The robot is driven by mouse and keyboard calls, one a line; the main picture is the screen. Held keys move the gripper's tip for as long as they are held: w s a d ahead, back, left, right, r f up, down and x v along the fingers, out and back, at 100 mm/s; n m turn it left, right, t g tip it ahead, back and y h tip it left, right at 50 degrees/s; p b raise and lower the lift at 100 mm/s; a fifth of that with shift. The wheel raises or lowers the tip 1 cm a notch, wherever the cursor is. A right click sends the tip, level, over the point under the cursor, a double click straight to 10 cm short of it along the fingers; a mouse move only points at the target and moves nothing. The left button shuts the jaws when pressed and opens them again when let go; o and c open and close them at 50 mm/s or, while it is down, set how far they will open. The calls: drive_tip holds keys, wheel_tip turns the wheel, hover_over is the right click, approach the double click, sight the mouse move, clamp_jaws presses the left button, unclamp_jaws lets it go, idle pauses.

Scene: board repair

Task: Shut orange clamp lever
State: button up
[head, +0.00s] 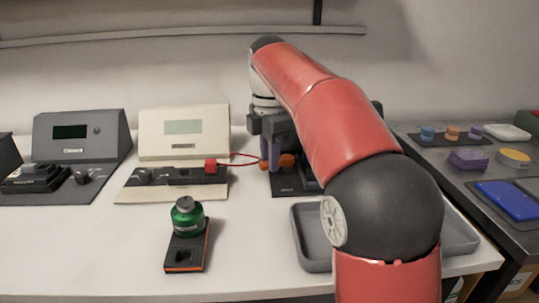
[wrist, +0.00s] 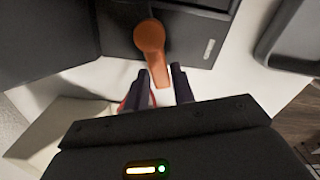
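The orange clamp lever (wrist: 150,37) shows in the wrist view at the top centre. Its round end lies on a dark block, and its arm reaches down toward my gripper (wrist: 159,76). My gripper's two dark fingers stand apart, with the lever's free end at or between their tips; I cannot tell if they touch it. In the head view my gripper (head: 271,168) points down over the dark fixture (head: 286,190) at the back of the bench. Orange parts of the lever (head: 287,160) show beside the fingers; my arm hides the fixture's right side.
A cream instrument (head: 185,132) with a red plug (head: 210,164) and red cable stands just left. A grey instrument (head: 85,137) is farther left. A green bottle (head: 187,217) stands on a dark orange-edged block in front. A grey tray (head: 309,250) lies partly behind my arm.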

clamp_jaws()
drive_tip(key=shift+w+r+m+p, duration=0.2)
drive_tip(key=shift+m+p, duration=0.2)
drive_tip(key=shift+p, duration=0.45)
drive_tip(key=shift+w+a+f+m, duration=0.1)
drive_tip(key=shift+f+m, duration=0.1)
drive_tip(key=shift+m, duration=0.1)
drive_tip(key=shift+o, duration=2.2)
unclamp_jaws()
drive_tip(key=shift+r, duration=0.1)
